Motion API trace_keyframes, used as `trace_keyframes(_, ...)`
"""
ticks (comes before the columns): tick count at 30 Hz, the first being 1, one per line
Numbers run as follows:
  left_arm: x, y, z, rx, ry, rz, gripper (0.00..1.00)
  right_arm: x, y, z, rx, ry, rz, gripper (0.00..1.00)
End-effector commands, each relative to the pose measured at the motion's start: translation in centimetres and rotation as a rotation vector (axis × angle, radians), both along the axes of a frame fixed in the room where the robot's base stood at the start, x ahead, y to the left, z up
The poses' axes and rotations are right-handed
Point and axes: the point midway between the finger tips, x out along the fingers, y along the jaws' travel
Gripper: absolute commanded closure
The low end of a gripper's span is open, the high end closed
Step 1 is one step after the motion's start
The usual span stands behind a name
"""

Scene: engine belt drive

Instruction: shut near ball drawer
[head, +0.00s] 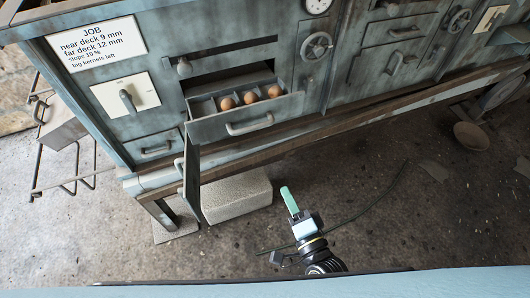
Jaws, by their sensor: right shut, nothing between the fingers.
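The near ball drawer (205,130) is pulled out from the blue-grey cabinet, below the job card. Several brown balls (250,97) sit in its compartments. Its front carries a bar handle (250,125). My right gripper (287,192) has green fingers that are shut and empty. It is in front of the cabinet, below and to the right of the drawer in the picture, apart from it. My left gripper is not in view.
A narrow door or flap (192,178) stands open below the drawer's left end. A pale block (236,196) lies on the floor beside it. A bowl (471,136) is at the right. A job card (97,42) and a lever plate (126,93) are on the cabinet's left.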

Motion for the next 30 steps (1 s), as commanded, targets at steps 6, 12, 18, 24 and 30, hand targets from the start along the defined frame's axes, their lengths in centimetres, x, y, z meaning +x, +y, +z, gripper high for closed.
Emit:
trace_keyframes(6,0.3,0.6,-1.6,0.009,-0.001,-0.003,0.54,0.3,0.7,3.8,0.232,-0.073,-0.01,1.0)
trace_keyframes(12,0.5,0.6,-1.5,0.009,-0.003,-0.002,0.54,2.8,1.5,4.8,0.242,-0.078,-0.012,1.0)
trace_keyframes(18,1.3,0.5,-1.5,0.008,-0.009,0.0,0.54,6.8,2.8,5.5,0.239,-0.077,-0.011,1.0)
trace_keyframes(24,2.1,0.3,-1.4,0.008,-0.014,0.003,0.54,10.5,4.0,6.2,0.238,-0.076,-0.01,1.0)
trace_keyframes(30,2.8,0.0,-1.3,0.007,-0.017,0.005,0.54,12.6,4.7,6.6,0.236,-0.075,-0.011,1.0)
